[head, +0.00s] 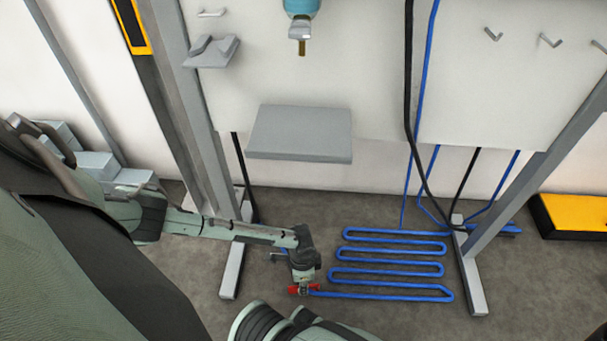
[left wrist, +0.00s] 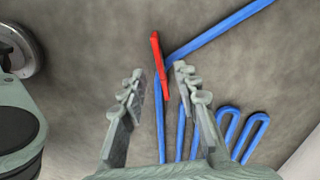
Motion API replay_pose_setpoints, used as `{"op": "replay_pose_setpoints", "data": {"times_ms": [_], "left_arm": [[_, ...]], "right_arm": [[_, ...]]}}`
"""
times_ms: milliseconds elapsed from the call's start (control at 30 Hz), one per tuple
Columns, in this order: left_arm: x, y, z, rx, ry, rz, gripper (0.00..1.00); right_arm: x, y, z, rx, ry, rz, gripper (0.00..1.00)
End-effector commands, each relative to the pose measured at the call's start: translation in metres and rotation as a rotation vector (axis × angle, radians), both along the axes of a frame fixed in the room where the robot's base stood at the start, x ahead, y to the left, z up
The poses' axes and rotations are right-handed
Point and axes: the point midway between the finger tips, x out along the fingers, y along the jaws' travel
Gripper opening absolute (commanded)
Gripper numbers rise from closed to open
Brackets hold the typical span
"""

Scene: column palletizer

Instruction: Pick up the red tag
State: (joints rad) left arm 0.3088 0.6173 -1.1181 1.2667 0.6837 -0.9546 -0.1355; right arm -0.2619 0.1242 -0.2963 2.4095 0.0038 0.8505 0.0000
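The red tag (head: 316,287) is low in the middle of the head view, at the left end of the lowest run of a blue hose on the floor. In the left wrist view the tag (left wrist: 156,55) is a thin red strip beside the bend of the blue hose (left wrist: 215,35). My left gripper (head: 303,281) points down at the tag and partly covers it in the head view. In the left wrist view the left gripper (left wrist: 159,72) is open, with the tag's lower part showing between its fingers. I cannot tell whether they touch. My right gripper is not in view.
The blue hose (head: 390,270) lies in flat loops on the floor right of the gripper. Frame posts with feet (head: 232,270) (head: 470,285) stand on both sides. A grey shelf (head: 300,133) juts from the white panel above. A yellow-topped box (head: 575,215) is at right.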

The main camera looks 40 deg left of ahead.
Motion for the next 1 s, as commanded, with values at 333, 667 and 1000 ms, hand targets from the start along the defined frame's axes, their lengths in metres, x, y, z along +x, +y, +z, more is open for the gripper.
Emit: {"op": "replay_pose_setpoints", "data": {"times_ms": [333,667,1000], "left_arm": [[0.000,0.001,-0.049,-0.001,-0.002,0.001,0.31],[0.000,0.001,-0.050,0.000,-0.001,0.001,0.25],[0.000,0.001,-0.050,0.000,-0.001,0.001,0.00]], "right_arm": [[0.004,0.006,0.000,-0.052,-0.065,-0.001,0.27],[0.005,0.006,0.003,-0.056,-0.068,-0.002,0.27],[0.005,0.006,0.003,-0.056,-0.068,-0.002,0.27]]}}
